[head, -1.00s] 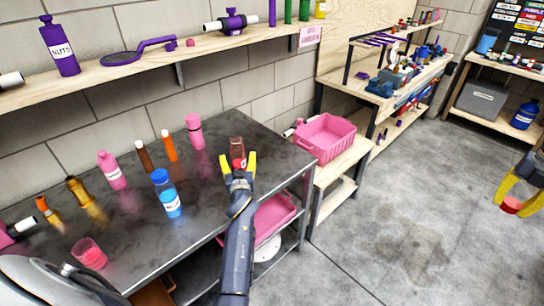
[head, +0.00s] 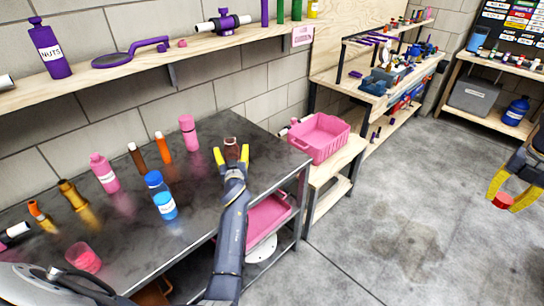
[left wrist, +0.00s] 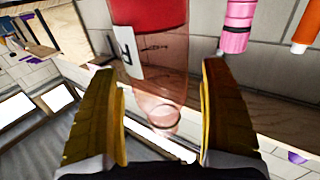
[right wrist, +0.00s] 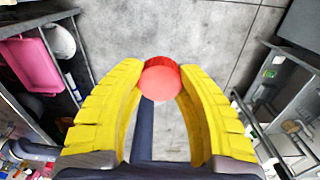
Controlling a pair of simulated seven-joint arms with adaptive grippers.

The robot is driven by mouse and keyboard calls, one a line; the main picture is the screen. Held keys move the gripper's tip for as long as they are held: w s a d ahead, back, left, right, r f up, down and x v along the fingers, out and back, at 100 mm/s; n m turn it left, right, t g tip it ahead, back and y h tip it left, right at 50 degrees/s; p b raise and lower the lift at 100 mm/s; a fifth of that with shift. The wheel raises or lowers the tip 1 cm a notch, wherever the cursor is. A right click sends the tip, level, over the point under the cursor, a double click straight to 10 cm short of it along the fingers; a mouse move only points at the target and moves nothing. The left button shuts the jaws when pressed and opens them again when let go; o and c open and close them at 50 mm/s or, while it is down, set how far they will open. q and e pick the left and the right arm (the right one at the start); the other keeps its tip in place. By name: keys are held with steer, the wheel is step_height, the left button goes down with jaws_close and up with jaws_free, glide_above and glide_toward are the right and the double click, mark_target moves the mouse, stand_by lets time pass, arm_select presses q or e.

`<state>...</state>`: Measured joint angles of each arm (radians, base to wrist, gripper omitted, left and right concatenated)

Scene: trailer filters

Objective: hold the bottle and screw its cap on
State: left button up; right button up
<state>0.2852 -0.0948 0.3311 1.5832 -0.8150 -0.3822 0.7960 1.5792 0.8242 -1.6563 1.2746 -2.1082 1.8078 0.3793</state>
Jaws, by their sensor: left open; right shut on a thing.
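The clear, reddish bottle (head: 231,146) stands near the right end of the dark metal table. In the left wrist view the bottle (left wrist: 160,78) shows a white label, a red part and an open-looking rim. My left gripper (head: 231,155) is open, with its yellow fingers on either side of the bottle; I cannot tell if they touch it. The red cap (head: 503,201) is between the fingertips of my right gripper (head: 509,205), far to the right over the floor. The right wrist view also shows the cap (right wrist: 160,79) pinched in the yellow fingers.
The table (head: 120,235) also holds a blue bottle (head: 160,195), a pink bottle (head: 188,132), an orange bottle (head: 163,147) and several others to the left. A pink crate (head: 318,140) stands on a wooden bench to the right. A wooden shelf (head: 110,73) runs above.

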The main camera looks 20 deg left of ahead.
arm_select(q)
steer(key=c, duration=1.4)
steer(key=shift+r, duration=0.25)
steer(key=shift+r, duration=9.5)
steer(key=shift+r, duration=0.3)
